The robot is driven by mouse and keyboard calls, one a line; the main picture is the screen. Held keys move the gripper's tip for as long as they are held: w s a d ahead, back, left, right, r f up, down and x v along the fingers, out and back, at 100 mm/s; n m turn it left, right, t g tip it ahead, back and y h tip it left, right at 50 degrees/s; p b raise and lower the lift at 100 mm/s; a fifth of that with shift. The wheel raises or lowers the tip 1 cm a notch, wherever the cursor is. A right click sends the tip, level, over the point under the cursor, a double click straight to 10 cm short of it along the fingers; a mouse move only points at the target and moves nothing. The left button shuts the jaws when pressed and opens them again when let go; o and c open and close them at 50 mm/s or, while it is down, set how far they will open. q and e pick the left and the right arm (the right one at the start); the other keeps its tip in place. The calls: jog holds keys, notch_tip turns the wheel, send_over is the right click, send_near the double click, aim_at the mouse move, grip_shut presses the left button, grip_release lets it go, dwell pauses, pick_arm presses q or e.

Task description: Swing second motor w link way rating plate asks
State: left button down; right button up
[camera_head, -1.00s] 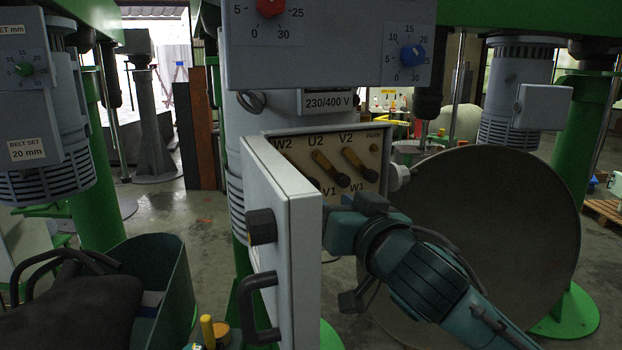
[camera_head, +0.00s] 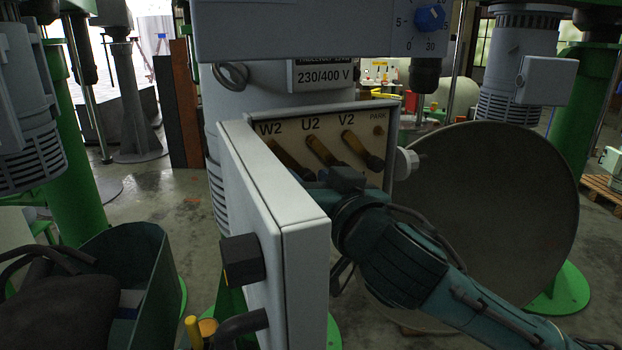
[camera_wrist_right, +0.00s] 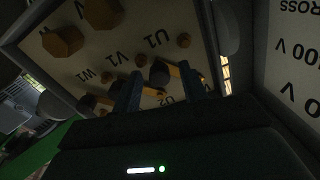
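The motor's open terminal box (camera_head: 390,118) shows the labels W2, U2, V2 and PARK in the head view. Three brass links with dark knobs slant down to the right: the W2 link (camera_head: 287,155), the U2 link (camera_head: 318,147) and the V2 link (camera_head: 352,143). The rating plate (camera_head: 322,76) above reads 230/400 V. My right gripper (camera_wrist_right: 162,72) is inside the box, its fingers apart on either side of a dark knob (camera_wrist_right: 159,73) in the right wrist view; contact is unclear. The box and arm hide its fingertips in the head view. My left gripper is out of view.
The open box door (camera_head: 265,200) stands in front, left of my right arm. Its inner face (camera_wrist_right: 292,70) carries printed text. A large grey disc (camera_head: 480,210) stands at the right. A green bin (camera_head: 150,265) with dark contents is at the lower left.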

grip_shut()
jog(key=shift+w, duration=0.1)
dwell(0.4)
